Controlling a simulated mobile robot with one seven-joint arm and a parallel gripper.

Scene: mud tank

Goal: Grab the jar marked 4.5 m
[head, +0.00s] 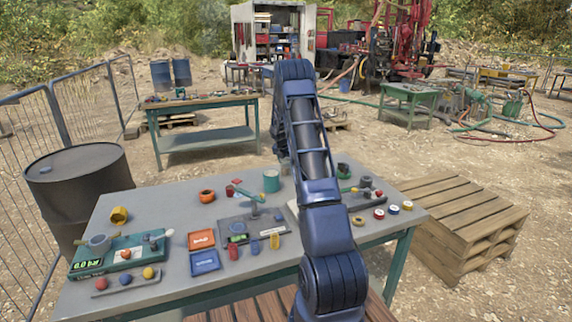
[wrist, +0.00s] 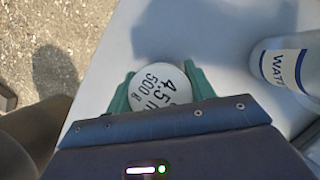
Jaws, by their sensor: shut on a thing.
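The jar (wrist: 158,92) shows from above in the wrist view as a round white lid marked "4.5 m" and "500 g" in black. My gripper (wrist: 161,80) has its green fingers on both sides of the jar and is shut on it. The lower part of the jar is hidden by the gripper body. In the head view my blue arm stands in the middle of the picture, and I cannot make out the gripper or the jar there.
A bottle labelled "WATER" (wrist: 291,68) stands right of the jar on a pale tabletop (wrist: 215,20). In the head view a grey table (head: 160,196) holds many small parts and tools. A black barrel (head: 85,195) and stacked wooden pallets (head: 465,215) flank it.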

